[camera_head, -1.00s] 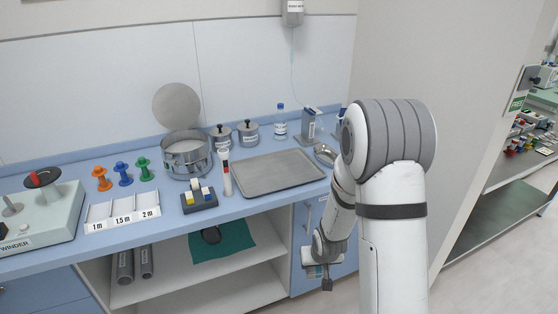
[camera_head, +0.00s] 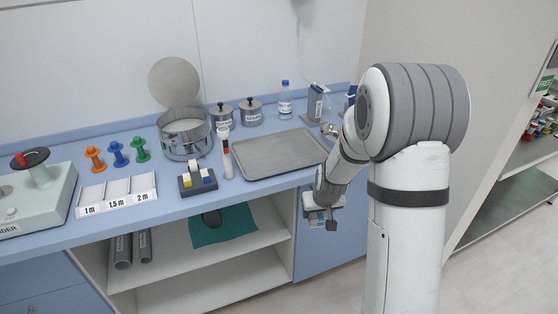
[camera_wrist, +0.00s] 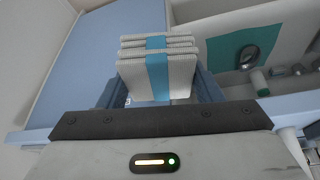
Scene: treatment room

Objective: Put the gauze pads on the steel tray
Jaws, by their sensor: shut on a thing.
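The gauze pads (camera_wrist: 182,72) are a white ribbed stack with a blue band around it, in the wrist view. My gripper (camera_wrist: 155,92) is shut on the stack, with a blue finger on each side. In the head view my gripper (camera_head: 322,222) hangs low in front of the counter, below its front edge; the pads show only as a small patch there. The steel tray (camera_head: 280,155) lies flat and empty on the blue counter, up and to the left of my gripper.
Left of the tray stand a tube with a red band (camera_head: 226,160) and a dark block with coloured pieces (camera_head: 197,182). A round steel drum (camera_head: 184,140) with its lid raised, lidded jars (camera_head: 250,112) and a bottle (camera_head: 285,100) stand behind. A green cloth (camera_head: 228,226) lies on the shelf below.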

